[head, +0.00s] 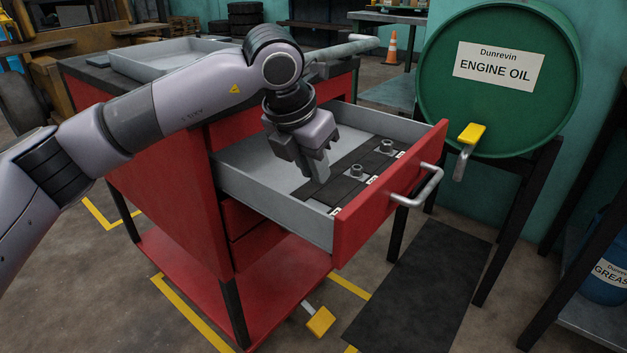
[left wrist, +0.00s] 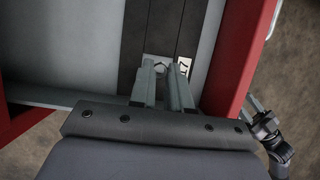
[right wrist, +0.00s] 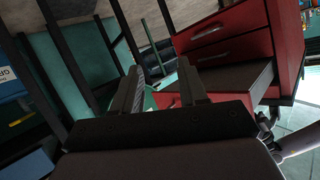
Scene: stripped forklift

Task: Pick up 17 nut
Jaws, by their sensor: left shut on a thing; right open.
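My left gripper (head: 316,174) reaches down into the open drawer, at the near end of its dark strip. In the left wrist view its fingers (left wrist: 164,84) are closed on the 17 nut (left wrist: 160,67), a small grey metal nut. The nut is partly covered by the fingertips and sits beside a white label (left wrist: 185,70) that seems to read 17. In the head view the gripper hides this nut. My right gripper (right wrist: 162,88) shows in the right wrist view, open with nothing between its fingers; it is outside the head view.
Two other nuts (head: 356,171) (head: 387,147) stand farther along the strip, each near a white label. The drawer (head: 345,236) has raised grey walls and a red front with a handle (head: 418,190). A green oil drum (head: 500,110) stands to the right. A grey tray (head: 160,60) lies on the cabinet.

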